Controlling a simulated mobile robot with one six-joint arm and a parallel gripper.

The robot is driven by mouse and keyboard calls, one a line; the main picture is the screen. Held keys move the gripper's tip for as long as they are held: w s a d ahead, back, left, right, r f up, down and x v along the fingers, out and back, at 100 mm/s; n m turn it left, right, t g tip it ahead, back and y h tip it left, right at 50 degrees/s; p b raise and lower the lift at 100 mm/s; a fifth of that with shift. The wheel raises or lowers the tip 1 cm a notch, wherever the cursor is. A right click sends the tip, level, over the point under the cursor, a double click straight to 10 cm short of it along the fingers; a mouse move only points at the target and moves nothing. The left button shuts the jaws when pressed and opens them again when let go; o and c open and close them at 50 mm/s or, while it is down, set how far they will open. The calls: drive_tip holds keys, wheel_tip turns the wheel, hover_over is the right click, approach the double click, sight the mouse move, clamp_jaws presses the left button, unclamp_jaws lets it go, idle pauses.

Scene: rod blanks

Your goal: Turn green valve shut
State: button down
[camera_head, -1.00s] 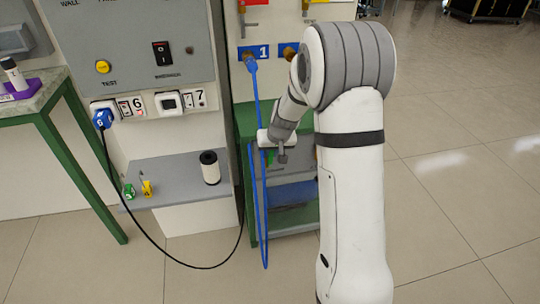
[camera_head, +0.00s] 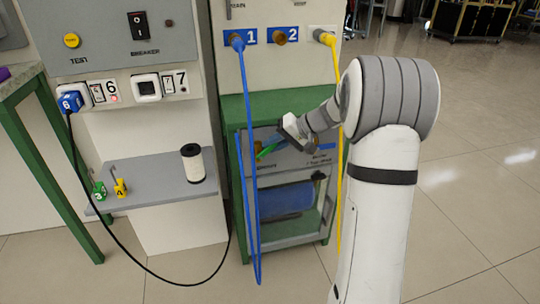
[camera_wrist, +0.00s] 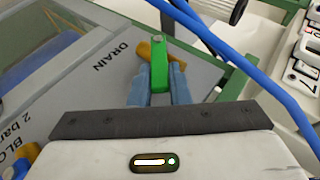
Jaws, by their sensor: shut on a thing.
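The green valve handle (camera_wrist: 160,75) is a flat lever on a brass valve body (camera_wrist: 148,51), beside the word DRAIN on a grey panel (camera_wrist: 100,75). My gripper (camera_wrist: 160,88) is shut on the handle, one finger on each side of it, in the wrist view. In the head view the handle (camera_head: 268,151) shows as a small slanted green piece at the end of my gripper (camera_head: 277,145), in front of the green-framed cabinet. The valve body is mostly hidden there.
A blue hose (camera_head: 246,130) hangs just left of my gripper, and crosses close by in the wrist view (camera_wrist: 235,50). A yellow hose (camera_head: 338,150) hangs behind my arm. A shelf (camera_head: 150,185) with a white spool (camera_head: 193,165) stands left. Open floor lies right.

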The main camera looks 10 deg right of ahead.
drive_tip(key=shift+d+f+m+t+y+b, duration=0.25)
drive_tip(key=shift+f+m+y+b, duration=0.35)
drive_tip(key=shift+y, duration=0.65)
drive_tip(key=shift+d+f+m+t+y+b, duration=0.3)
drive_tip(key=shift+f+y+b, duration=0.5)
drive_tip(key=shift+y, duration=0.5)
drive_tip(key=shift+d+f+m+t+y+b, duration=0.25)
drive_tip(key=shift+f+m+y+b, duration=0.25)
drive_tip(key=shift+y+b, duration=0.55)
drive_tip(key=shift+a+y, duration=0.1)
drive_tip(key=shift+y, duration=0.2)
drive_tip(key=c, duration=1.4)
unclamp_jaws()
drive_tip(key=shift+o, duration=0.2)
wheel_tip(320, 180, up, 10)
drive_tip(key=p, duration=0.4)
drive_tip(key=shift+p, duration=0.4)
